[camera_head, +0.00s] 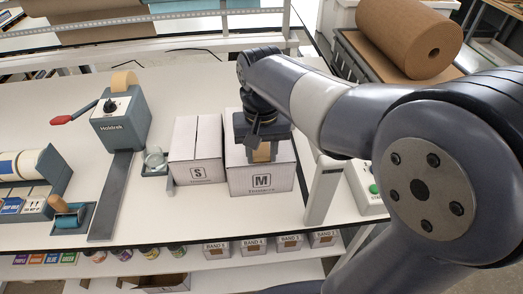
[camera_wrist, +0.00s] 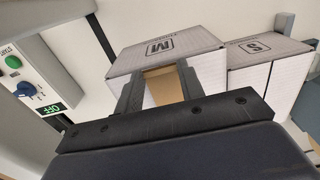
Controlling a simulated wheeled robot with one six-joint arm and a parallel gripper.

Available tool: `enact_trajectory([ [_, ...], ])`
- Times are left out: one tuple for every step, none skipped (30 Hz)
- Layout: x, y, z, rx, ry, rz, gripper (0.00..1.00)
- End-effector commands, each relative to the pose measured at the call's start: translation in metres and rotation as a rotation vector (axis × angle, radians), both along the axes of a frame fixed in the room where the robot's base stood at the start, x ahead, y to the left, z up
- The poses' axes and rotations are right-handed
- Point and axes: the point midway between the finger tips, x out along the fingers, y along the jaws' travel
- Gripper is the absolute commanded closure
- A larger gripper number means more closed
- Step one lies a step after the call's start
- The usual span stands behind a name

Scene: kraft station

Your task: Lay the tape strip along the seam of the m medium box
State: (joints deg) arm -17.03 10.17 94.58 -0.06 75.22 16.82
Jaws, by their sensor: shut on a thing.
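The M medium box (camera_head: 280,179) is a white carton with a black M on its front, standing closed on the table. In the wrist view its M face (camera_wrist: 190,41) is upper centre. My gripper (camera_head: 262,143) is over the box top, fingers pointing down. A tan tape strip (camera_head: 262,153) is between the fingers; in the wrist view the strip (camera_wrist: 164,86) spans the gap between the two dark fingers. I cannot tell whether the strip touches the box. The gripper and strip hide part of the box top and its seam.
The S box (camera_head: 196,151) stands close to the left of the M box. Left of it are a tape dispenser (camera_head: 121,118) and a grey plate. A white post (camera_head: 322,190) and a control panel with a green button (camera_head: 373,189) stand right.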

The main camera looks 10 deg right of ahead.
Motion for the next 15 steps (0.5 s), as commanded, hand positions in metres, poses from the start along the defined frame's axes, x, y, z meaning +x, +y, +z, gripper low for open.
enact_trajectory([
  [0.0, 0.0, 0.0, 0.0, 0.0, 0.0, 0.84],
  [0.0, 0.0, -0.0002, 0.0, 0.0, 0.0, 0.84],
  [0.0, 0.0, -0.0005, 0.0, 0.0, 0.0, 0.84],
  [0.0, 0.0, -0.0007, 0.0, 0.0, 0.0, 0.84],
  [0.0, 0.0, -0.0011, 0.0, 0.0, 0.0, 0.84],
  [0.0, 0.0, -0.0017, 0.0, 0.0, 0.0, 0.84],
  [0.0, 0.0, -0.0022, 0.0, 0.0, 0.0, 0.84],
  [0.0, 0.0, -0.0026, 0.0, 0.0, 0.0, 0.84],
  [0.0, 0.0, -0.0033, 0.0, 0.0, 0.0, 0.84],
  [0.0, 0.0, -0.0038, 0.0, 0.0, 0.0, 0.84],
  [0.0, 0.0, -0.0043, 0.0, 0.0, 0.0, 0.84],
  [-0.0001, 0.0, -0.0049, 0.0, 0.0, 0.0, 0.84],
  [-0.0001, 0.0, -0.0053, 0.0, 0.0, 0.0, 0.84],
  [-0.0001, 0.0, -0.0058, 0.0, 0.0, 0.0, 0.84],
  [-0.0001, 0.0, -0.0064, 0.0, 0.0, 0.0, 0.84],
])
